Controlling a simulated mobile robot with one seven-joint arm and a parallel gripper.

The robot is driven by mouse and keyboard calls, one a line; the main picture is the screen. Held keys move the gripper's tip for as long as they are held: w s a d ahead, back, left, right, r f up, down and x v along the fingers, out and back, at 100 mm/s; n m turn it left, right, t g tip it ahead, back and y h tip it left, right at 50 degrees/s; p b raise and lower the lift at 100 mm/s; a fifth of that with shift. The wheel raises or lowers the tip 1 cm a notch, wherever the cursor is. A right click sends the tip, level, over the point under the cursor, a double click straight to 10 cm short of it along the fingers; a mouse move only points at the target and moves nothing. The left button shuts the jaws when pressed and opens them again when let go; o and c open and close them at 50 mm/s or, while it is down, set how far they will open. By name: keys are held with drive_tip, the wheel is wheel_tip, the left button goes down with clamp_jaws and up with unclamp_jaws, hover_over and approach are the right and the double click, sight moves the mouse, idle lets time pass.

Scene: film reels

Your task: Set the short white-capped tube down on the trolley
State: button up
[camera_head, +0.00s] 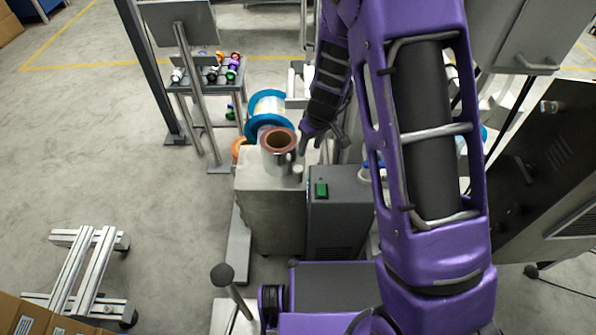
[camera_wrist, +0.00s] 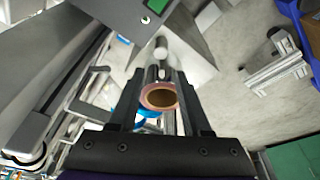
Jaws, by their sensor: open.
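A short pale tube with a white cap (camera_head: 297,171) stands on the light box-shaped cabinet (camera_head: 262,190), close beside a silver film roll (camera_head: 275,162) with a brown core. Its white top (camera_wrist: 161,43) also shows in the wrist view, beyond the roll (camera_wrist: 158,97). My gripper (camera_head: 310,138) is open above the cabinet, just behind and right of the roll. In the wrist view the roll appears between its open fingers (camera_wrist: 159,85); contact cannot be told. A low wheeled metal frame, seemingly the trolley (camera_head: 84,268), stands empty on the floor at left.
A grey unit with a green button (camera_head: 321,190) adjoins the cabinet on the right. A blue-flanged reel (camera_head: 268,104) stands behind the roll. A small stand (camera_head: 186,88) holds several coloured spools at the back left. Cartons (camera_head: 35,318) lie front left. The floor between is clear.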

drive_tip(key=b, duration=0.2)
approach(298, 169)
drive_tip(key=x, duration=0.5)
drive_tip(key=shift+s+d+f, duration=0.15)
drive_tip(key=shift+s+d, duration=0.15)
drive_tip(key=shift+s, duration=0.05)
drive_tip(key=shift+w+a+x, duration=0.15)
drive_tip(key=shift+w+x, duration=0.05)
drive_tip(key=shift+x, duration=1.25)
drive_tip(key=shift+w+a+x, duration=0.1)
drive_tip(key=shift+w+x, duration=0.1)
drive_tip(key=shift+x, duration=1.25)
clamp_jaws()
